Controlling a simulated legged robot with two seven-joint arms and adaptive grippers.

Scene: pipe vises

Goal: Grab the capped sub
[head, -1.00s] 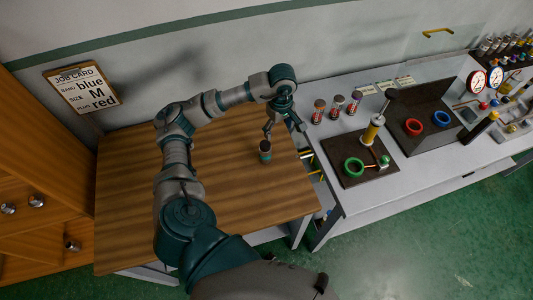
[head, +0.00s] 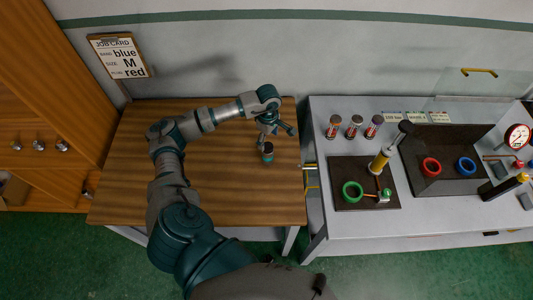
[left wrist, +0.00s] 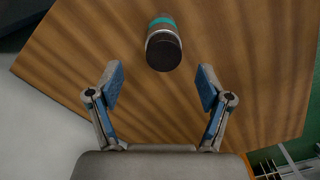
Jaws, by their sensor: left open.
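The capped sub (head: 268,152) stands on the wooden table near its right side. It is a short cylinder with a dark cap and a teal band. In the left wrist view the capped sub (left wrist: 163,45) shows at the top middle, beyond the fingertips and roughly between their lines. My left gripper (head: 275,137) is beside the sub on its wall side, apart from it. In the left wrist view my left gripper (left wrist: 161,88) is open, with nothing between its blue pads. My right gripper is not in view.
The wooden table (head: 225,205) is otherwise clear. To the right, a grey bench (head: 330,220) holds several tubes, a dark plate with a green ring (head: 352,191), and red and blue rings. A job card (head: 118,57) hangs on the wall, reading blue, M, red.

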